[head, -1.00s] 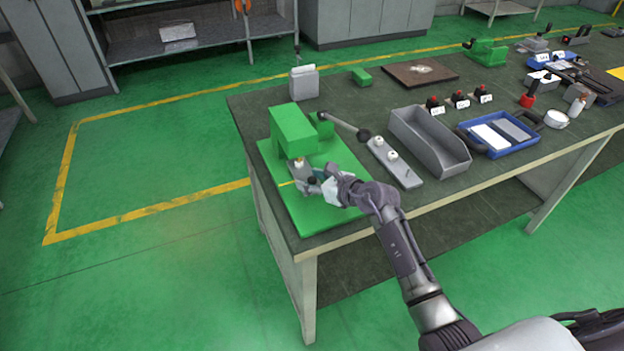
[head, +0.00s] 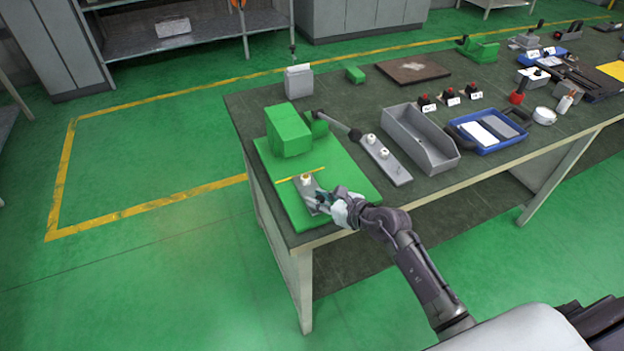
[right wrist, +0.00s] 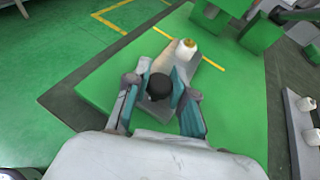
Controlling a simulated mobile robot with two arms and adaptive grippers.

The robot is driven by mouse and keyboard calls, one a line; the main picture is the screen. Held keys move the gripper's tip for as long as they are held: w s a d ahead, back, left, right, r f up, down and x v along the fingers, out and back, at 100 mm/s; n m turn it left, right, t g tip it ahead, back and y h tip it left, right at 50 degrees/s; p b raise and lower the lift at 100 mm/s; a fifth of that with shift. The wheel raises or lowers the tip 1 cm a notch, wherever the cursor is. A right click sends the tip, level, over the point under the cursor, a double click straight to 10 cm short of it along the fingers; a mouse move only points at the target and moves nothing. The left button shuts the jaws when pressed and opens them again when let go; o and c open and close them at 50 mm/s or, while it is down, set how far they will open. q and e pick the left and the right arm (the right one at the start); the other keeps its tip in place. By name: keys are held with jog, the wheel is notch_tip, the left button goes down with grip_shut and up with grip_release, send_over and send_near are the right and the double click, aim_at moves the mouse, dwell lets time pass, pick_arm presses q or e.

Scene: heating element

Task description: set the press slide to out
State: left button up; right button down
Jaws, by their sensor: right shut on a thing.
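The green press (head: 289,131) stands at the left end of the bench on a green base plate (head: 345,180). Its grey slide (head: 307,188) lies on the plate in front of the press body, clear of the head, with a small white cylinder (head: 306,179) on it. The slide (right wrist: 205,76) and the white cylinder (right wrist: 186,47) also show in the right wrist view. My right gripper (head: 322,200) is at the slide's near end, shut on its black knob (right wrist: 159,86). A yellow line (head: 301,174) crosses the plate by the cylinder. My left gripper is not in view.
The press lever (head: 337,124) sticks out to the right. A grey plate with white knobs (head: 384,160), a grey bin (head: 421,138) and a blue tray (head: 487,132) stand to the right. The bench's front edge is close below my right gripper.

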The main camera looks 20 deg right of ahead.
jog(key=shift+s+d+r, duration=0.1)
jog(key=shift+s+r, duration=0.05)
jog(key=shift+s, duration=0.45)
jog(key=shift+s+d+r, duration=0.1)
jog(key=shift+s, duration=0.5)
jog(key=shift+a+f, duration=0.1)
jog(key=shift+f, duration=0.05)
jog(key=shift+w+f, duration=0.15)
jog(key=shift+f, duration=0.1)
jog(key=c, duration=1)
grip_release()
jog(key=shift+o, duration=0.2)
jog(key=shift+r, duration=0.15)
jog(key=shift+s, duration=0.25)
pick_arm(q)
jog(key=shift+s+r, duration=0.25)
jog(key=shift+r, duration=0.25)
pick_arm(e)
jog(key=v, duration=1.1)
jog(key=shift+s+d+r, duration=0.15)
jog(key=shift+s+d, duration=0.1)
